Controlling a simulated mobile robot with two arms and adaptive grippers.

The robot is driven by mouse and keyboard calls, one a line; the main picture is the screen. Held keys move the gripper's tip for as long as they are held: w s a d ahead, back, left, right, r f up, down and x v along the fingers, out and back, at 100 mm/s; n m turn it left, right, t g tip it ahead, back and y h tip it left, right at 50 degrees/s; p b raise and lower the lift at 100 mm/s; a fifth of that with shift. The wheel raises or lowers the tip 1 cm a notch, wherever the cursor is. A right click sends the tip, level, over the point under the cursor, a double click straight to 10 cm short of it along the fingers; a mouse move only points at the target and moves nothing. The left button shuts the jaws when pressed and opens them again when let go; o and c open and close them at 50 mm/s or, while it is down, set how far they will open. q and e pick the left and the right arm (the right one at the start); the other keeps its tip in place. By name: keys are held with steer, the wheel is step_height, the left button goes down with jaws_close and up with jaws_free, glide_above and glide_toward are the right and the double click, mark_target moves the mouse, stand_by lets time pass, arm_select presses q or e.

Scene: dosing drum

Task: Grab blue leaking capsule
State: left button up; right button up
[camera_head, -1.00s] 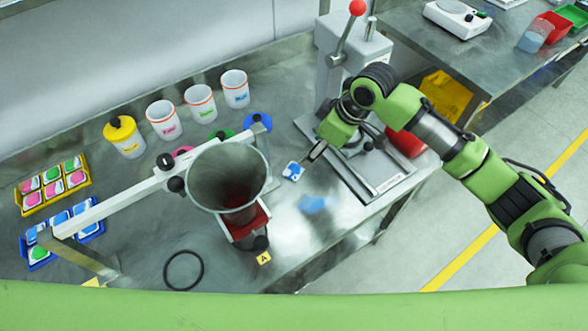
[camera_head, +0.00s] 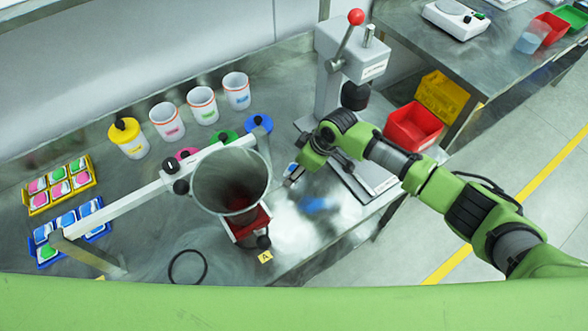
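A small blue and white capsule (camera_head: 291,168) shows only in part beside the fingertips of my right gripper (camera_head: 296,179). The gripper points down and left at it, over the steel bench right of the funnel. The fingers are small and partly hidden by the wrist, so I cannot tell whether they are open or touch the capsule. A blurred blue patch (camera_head: 313,204) lies on the bench just below the gripper; I cannot tell whether it is a spill or a reflection. My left gripper is not in view.
A large grey funnel (camera_head: 231,177) stands close left of the gripper. A lever press (camera_head: 345,65) stands behind, with a red bin (camera_head: 412,128) to its right. White cups (camera_head: 203,105) line the back. Capsule trays (camera_head: 58,187) sit at far left.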

steer(key=c, duration=0.8)
steer(key=shift+c, duration=0.2)
steer(key=shift+r, duration=0.1)
